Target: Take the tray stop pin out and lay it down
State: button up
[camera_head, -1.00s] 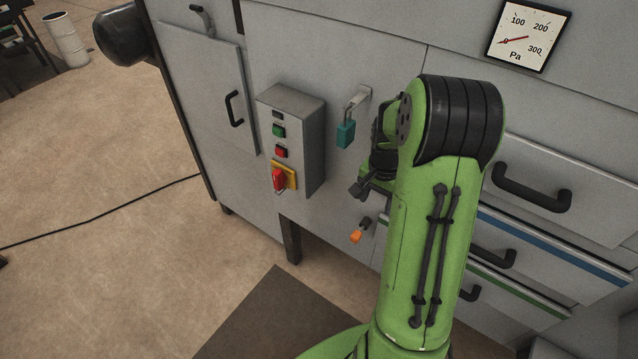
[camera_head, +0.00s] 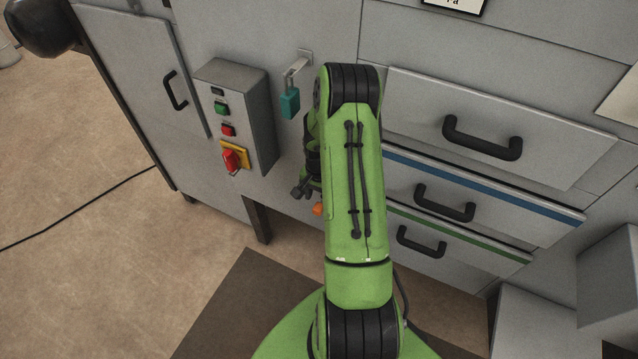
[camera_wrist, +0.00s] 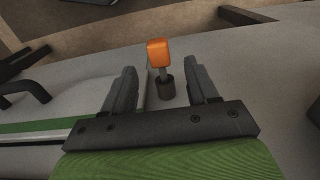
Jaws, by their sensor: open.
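The tray stop pin (camera_wrist: 159,52) has an orange head and a thin stem seated in a dark round socket (camera_wrist: 167,90) on the grey panel. In the wrist view it stands between the two fingers of my gripper (camera_wrist: 163,82), apart from both and beyond them. The fingers are spread and hold nothing. In the head view the orange head of the pin (camera_head: 318,208) shows just left of my green arm. There my gripper (camera_head: 303,189) is mostly hidden behind the arm, just above the pin.
Right of my arm are drawers with black handles, one with a blue stripe (camera_head: 484,185) and one with a green stripe (camera_head: 462,234). To the left are a control box (camera_head: 235,118) with a red switch and a teal padlock (camera_head: 290,102) on a hasp. Floor lies open at left.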

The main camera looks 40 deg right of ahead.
aim_at(319, 205)
notch_tip(319, 205, down, 3)
jog(key=shift+f, duration=0.2)
grip_shut()
dwell(0.5)
